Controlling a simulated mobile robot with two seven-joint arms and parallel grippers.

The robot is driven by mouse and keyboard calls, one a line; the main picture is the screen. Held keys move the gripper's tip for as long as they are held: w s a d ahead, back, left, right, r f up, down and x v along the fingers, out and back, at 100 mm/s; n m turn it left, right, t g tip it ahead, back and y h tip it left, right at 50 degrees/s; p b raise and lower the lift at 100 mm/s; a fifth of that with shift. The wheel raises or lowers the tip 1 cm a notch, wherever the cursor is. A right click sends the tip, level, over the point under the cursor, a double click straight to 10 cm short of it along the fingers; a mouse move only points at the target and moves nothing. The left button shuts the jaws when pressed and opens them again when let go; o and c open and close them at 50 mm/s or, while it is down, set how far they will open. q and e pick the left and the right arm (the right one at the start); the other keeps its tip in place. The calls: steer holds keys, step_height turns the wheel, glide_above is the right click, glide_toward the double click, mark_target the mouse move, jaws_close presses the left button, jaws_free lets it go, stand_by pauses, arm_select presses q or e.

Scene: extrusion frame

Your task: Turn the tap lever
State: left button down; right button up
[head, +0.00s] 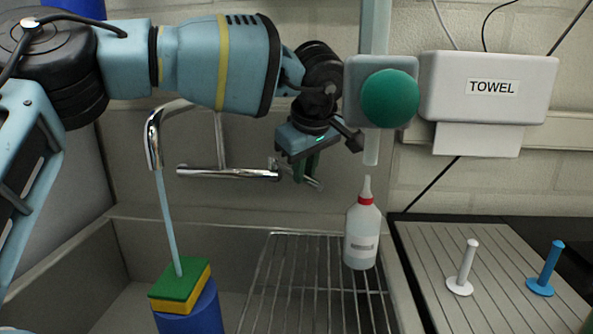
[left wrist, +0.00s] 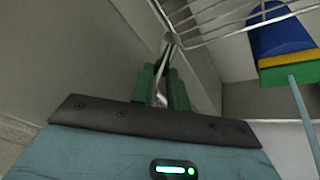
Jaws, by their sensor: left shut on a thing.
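The chrome tap (head: 228,174) is fixed to the back wall of the sink. A stream of water (head: 168,225) runs from its curved spout (head: 153,140) onto a green and yellow sponge (head: 180,285). The tap lever (head: 312,183) is at the right end of the tap body. My left gripper (head: 306,172) reaches down to it and is shut on it, partly hiding it. In the left wrist view, the green fingers (left wrist: 165,92) close around the shiny lever (left wrist: 160,98). My right gripper is in neither view.
The sponge rests on a blue cylinder (head: 190,312) in the sink. A wire rack (head: 312,295) holds a red-collared bottle (head: 361,235) near my left gripper. A grey box with a green knob (head: 390,98) hangs right of it. White (head: 464,268) and blue (head: 546,270) pegs stand on the right.

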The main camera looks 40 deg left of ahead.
arm_select(q)
steer(key=shift+w+d+n, duration=0.15)
steer(key=shift+w+n, duration=0.35)
steer(key=c, duration=1.4)
jaws_free()
steer(key=shift+o, duration=0.2)
steer(key=shift+r, duration=0.1)
steer(key=p+v, duration=0.1)
steer(key=v, duration=0.6)
steer(key=shift+d+r, duration=0.2)
steer(key=shift+r, duration=0.1)
